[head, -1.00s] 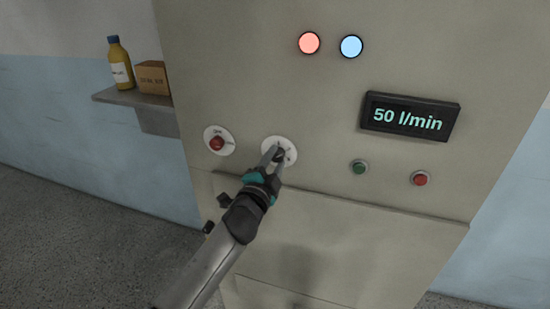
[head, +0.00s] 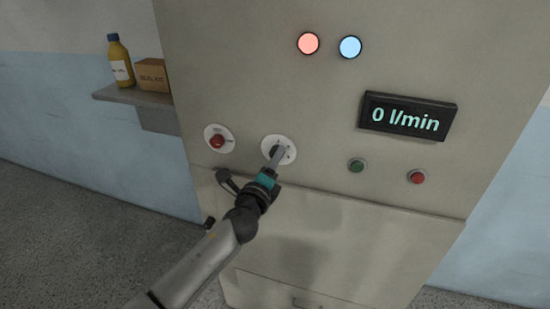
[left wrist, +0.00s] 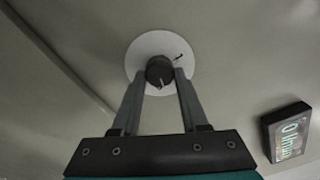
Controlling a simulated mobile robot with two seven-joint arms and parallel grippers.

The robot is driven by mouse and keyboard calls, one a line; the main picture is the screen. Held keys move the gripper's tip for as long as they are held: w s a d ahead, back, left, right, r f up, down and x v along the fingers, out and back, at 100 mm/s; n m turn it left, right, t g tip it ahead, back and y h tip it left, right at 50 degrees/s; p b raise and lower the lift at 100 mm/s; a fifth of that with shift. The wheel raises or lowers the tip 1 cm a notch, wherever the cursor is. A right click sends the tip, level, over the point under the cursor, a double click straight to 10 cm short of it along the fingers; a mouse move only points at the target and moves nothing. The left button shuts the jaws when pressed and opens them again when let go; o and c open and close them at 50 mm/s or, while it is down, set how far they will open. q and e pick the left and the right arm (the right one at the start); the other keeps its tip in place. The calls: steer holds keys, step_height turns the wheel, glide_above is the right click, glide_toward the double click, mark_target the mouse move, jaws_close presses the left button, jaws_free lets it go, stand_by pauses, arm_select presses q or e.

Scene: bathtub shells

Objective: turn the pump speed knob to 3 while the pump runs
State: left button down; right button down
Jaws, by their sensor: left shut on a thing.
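The pump speed knob is dark, on a white round dial plate (head: 291,151) on the cabinet front. In the left wrist view the knob (left wrist: 159,70) sits between the two fingers of my left gripper (left wrist: 163,75), which is shut on it. In the head view the gripper (head: 277,154) covers much of the knob. The dial numbers are too small to read. The black display (head: 407,117) reads 0 l/min; it also shows at the right of the left wrist view (left wrist: 287,132). My right gripper is not in view.
A red knob on a white plate (head: 216,141) is left of the dial. A green button (head: 356,165) and a red button (head: 417,177) sit below the display. A red lamp (head: 308,43) and a blue lamp (head: 350,47) are lit above. A shelf (head: 130,96) holds a bottle and box.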

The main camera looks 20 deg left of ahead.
arm_select(q)
steer(key=shift+m, duration=1.6)
steer(key=shift+c, duration=2.1)
jaws_free()
steer(key=shift+s, duration=0.1)
steer(key=s, duration=1.5)
steer(key=shift+a, duration=0.3)
